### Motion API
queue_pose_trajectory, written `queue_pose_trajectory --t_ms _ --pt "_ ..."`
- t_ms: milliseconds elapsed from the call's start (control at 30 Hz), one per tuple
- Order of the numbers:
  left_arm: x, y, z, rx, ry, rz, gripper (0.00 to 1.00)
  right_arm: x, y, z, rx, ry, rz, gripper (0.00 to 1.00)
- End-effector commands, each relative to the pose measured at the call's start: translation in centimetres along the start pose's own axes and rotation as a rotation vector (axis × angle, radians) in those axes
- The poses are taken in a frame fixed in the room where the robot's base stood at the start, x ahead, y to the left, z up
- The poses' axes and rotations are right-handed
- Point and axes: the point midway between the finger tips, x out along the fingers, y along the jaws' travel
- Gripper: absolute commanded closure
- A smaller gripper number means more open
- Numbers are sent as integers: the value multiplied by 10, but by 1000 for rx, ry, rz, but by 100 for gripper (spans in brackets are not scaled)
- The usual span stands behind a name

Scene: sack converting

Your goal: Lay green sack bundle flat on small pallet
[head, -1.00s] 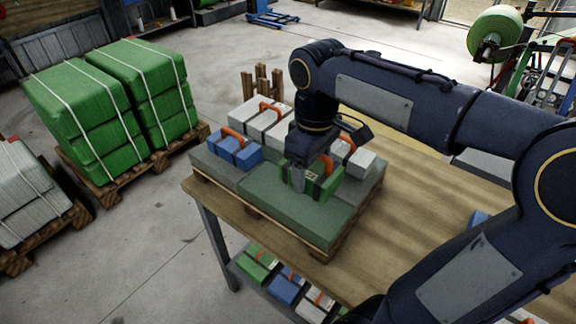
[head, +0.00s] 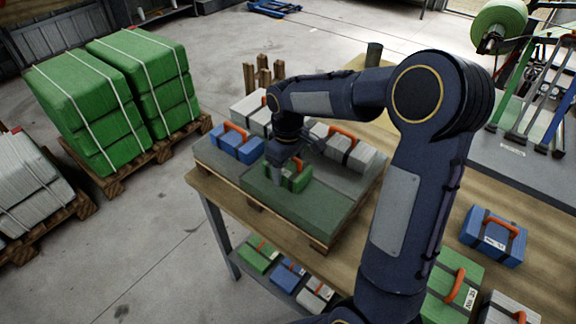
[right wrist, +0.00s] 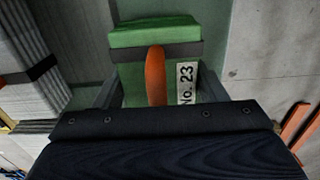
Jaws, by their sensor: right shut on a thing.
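The small pallet (head: 312,212) lies on the wooden table, with a flat grey-green top and wooden slats below. My right gripper (head: 284,172) points down over its near middle, shut on the green sack bundle (head: 294,178). The bundle looks level and low over the pallet top; I cannot tell whether it touches. In the right wrist view the green bundle (right wrist: 150,32) shows a dark strap, an orange handle (right wrist: 155,75) and a "No. 23" label. The jaws hide its lower part. My left gripper is not in view.
On the pallet, a blue bundle (head: 237,143) lies left and white bundles (head: 343,148) lie behind and right. Blue (head: 493,237) and green (head: 452,285) bundles stand on the table at right. More bundles (head: 287,278) lie on a shelf below. The pallet's near part is clear.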

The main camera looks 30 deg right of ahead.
Motion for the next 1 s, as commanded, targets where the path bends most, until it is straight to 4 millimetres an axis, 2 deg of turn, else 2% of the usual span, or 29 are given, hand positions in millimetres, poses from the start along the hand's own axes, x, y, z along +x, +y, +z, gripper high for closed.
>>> queue_pose_trajectory --t_ms 333,367,533,800,933,1000 --pt "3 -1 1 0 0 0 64 4 0 0 0 0 0 59" --pt "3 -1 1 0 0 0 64 4 0 0 0 0 0 34" --pt "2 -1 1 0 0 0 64 3 0 0 0 0 0 13" --pt "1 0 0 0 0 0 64 2 0 0 0 0 0 13" --pt "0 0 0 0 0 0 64 -8 0 -1 1 4 2 13" --pt "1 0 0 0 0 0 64 -18 0 -1 1 5 3 13"
